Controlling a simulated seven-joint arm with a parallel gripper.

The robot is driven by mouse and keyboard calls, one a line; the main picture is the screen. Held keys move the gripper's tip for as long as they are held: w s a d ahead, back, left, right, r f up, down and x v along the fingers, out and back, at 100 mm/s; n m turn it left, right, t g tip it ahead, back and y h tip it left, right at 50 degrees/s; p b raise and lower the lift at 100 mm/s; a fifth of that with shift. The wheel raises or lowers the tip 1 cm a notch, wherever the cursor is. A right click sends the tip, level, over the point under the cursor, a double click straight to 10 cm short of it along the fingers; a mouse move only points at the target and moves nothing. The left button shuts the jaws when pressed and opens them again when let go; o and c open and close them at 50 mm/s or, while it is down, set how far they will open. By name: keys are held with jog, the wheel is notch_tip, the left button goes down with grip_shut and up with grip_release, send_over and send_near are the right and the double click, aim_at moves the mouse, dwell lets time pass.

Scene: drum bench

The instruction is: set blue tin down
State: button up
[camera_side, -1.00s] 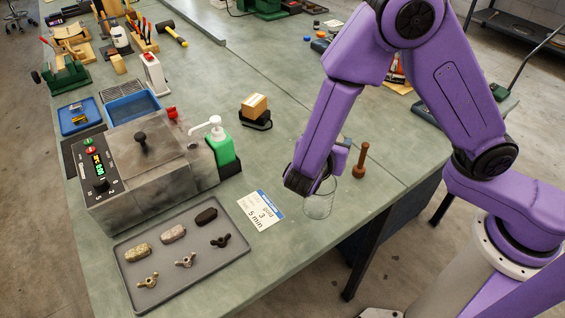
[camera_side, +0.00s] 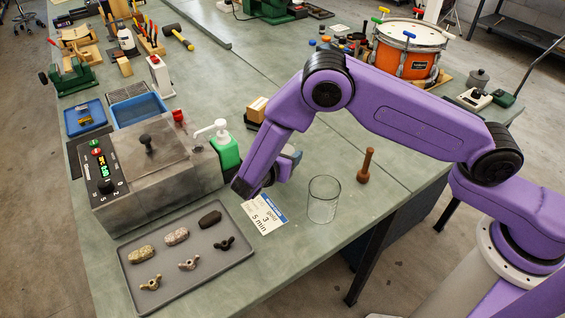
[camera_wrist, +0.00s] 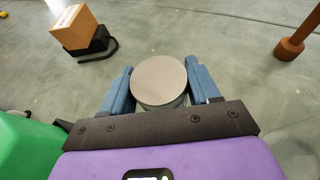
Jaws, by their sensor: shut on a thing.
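My gripper (camera_wrist: 160,88) is shut on a round tin (camera_wrist: 158,78), with one blue-grey finger on each side of it. The wrist view shows mainly the tin's flat grey lid and a narrow strip of its side, so its body colour is hard to tell. In the side view my gripper (camera_side: 288,160) is behind the purple hand, between the green pump bottle and the clear glass jar. The tin is mostly hidden there. I cannot tell whether it touches the bench.
The green pump bottle (camera_side: 227,155) is close on the left. The clear glass jar (camera_side: 323,200) and wooden pestle (camera_side: 366,165) stand to the right. A cardboard box (camera_wrist: 75,27) sits behind. A printed card (camera_side: 264,213) and grey tray (camera_side: 190,268) lie in front. Bare bench surrounds the tin.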

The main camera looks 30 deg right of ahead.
jog(key=shift+w+a+f, duration=0.1)
jog(key=shift+w+f, duration=0.1)
jog(key=shift+f, duration=1.6)
jog(key=shift+f, duration=0.15)
jog(key=o, duration=1.1)
jog(key=v, duration=1.2)
jog(key=shift+w+r, duration=0.1)
jog(key=shift+r, duration=0.15)
